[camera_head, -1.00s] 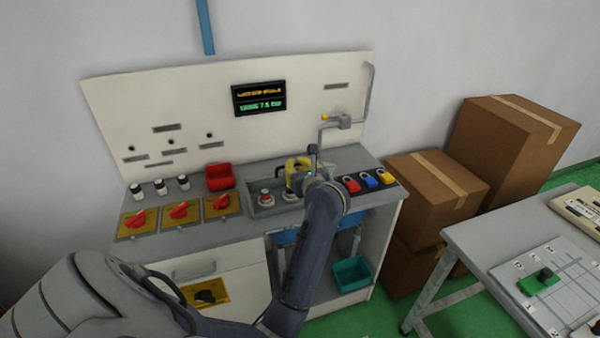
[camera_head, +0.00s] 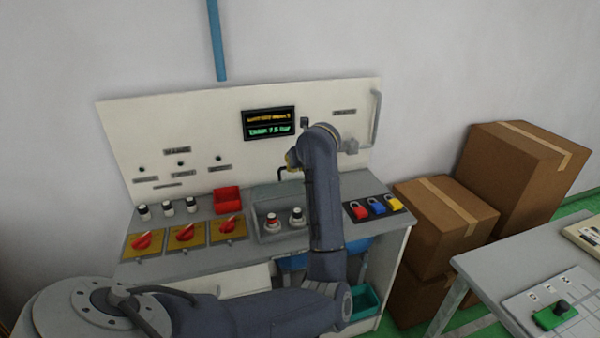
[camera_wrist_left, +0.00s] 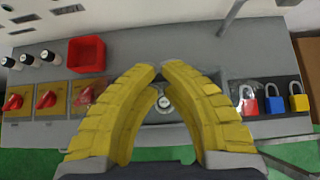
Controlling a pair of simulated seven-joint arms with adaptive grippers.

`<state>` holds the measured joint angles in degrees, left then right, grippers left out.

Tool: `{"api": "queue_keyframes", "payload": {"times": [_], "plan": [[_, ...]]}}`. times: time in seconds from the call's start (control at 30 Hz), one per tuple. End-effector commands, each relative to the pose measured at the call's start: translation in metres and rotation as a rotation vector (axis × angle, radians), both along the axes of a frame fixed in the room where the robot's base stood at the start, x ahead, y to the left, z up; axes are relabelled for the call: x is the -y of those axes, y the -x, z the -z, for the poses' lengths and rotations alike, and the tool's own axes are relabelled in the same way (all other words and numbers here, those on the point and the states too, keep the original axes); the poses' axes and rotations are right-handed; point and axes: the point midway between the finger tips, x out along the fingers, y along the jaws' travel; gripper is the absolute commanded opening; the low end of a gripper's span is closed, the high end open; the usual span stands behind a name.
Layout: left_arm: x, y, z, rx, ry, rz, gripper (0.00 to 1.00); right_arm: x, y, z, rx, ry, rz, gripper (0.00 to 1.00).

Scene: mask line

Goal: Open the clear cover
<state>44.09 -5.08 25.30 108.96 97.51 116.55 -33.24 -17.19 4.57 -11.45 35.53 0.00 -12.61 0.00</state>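A grey recessed box (camera_head: 258,228) on the bench holds a red-topped button (camera_head: 272,221) and a dark-topped button (camera_head: 297,216). A pale grey see-through panel (camera_head: 277,193) rises behind these buttons; it appears to be the clear cover, tilted up, but its edges are hard to make out. My left gripper (camera_head: 288,165) is above and behind the box, mostly hidden by my own arm. In the left wrist view its yellow fingers (camera_wrist_left: 160,70) have their tips almost together, with nothing clearly held; one button (camera_wrist_left: 164,104) shows between the fingers. My right gripper is out of view.
Red rotary switches (camera_head: 186,233) and a red bin (camera_head: 227,200) lie left of the box. Red, blue and yellow padlocks (camera_head: 377,206) lie to the right. A pipe (camera_head: 375,120) runs on the back panel. Cardboard boxes (camera_head: 445,220) and a side table (camera_head: 500,270) stand right.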

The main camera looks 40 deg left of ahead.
Motion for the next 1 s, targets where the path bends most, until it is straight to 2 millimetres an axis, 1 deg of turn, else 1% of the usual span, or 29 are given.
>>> {"api": "queue_keyframes", "payload": {"times": [0.03,0.2,0.63,1.0], "plan": [[-0.004,-0.003,-0.003,-0.011,0.021,-0.001,0.0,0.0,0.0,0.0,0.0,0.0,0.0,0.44],[-0.015,-0.011,-0.008,-0.057,0.089,-0.001,0.0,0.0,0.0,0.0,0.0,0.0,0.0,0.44],[-0.04,-0.028,-0.014,-0.157,0.231,0.0,0.0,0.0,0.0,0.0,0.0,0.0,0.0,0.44],[-0.054,-0.036,-0.014,-0.168,0.241,-0.001,0.0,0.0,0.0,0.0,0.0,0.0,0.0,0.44]]}}
